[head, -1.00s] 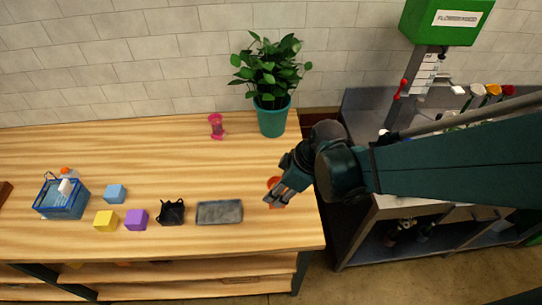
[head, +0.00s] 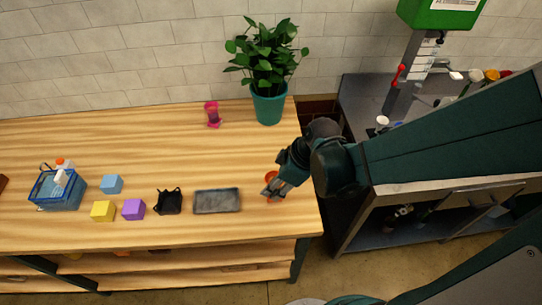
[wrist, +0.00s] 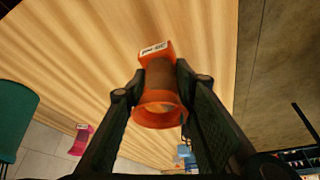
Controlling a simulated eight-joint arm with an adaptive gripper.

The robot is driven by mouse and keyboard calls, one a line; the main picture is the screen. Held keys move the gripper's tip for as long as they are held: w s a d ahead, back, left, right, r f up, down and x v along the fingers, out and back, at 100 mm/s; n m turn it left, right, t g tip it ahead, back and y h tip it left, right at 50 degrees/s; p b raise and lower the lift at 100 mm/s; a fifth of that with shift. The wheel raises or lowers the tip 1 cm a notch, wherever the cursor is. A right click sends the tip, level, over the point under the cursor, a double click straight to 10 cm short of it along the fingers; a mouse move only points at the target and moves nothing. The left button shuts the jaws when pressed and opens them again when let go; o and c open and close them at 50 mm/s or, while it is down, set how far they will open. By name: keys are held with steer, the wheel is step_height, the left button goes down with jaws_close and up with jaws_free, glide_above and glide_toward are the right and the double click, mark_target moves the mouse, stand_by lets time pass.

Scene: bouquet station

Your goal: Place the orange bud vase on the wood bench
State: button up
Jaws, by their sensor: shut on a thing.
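The orange bud vase (head: 271,177) is at the right end of the wood bench (head: 130,150), mostly hidden by my gripper in the head view. My gripper (head: 274,190) is shut on it. In the wrist view the vase (wrist: 158,115) sits between the two fingers (wrist: 160,75), its round open rim toward the camera and a small white label at its far end. The bench top (wrist: 90,50) lies beyond it. I cannot tell whether the vase touches the bench.
A grey tray (head: 217,201) lies just left of my gripper. A black container (head: 168,202), purple (head: 133,210), yellow (head: 103,211) and blue (head: 112,184) blocks and a blue basket (head: 57,190) stand farther left. A pink vase (head: 213,114) and potted plant (head: 269,100) stand behind.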

steer(key=shift+f+b, duration=0.3)
steer(key=shift+f, duration=1.2)
steer(key=shift+f, duration=0.15)
steer(key=o, duration=1.1)
steer(key=shift+r, duration=0.25)
steer(key=shift+p+v, duration=1.1)
steer(key=shift+v, duration=4.8)
steer(key=shift+d, duration=0.15)
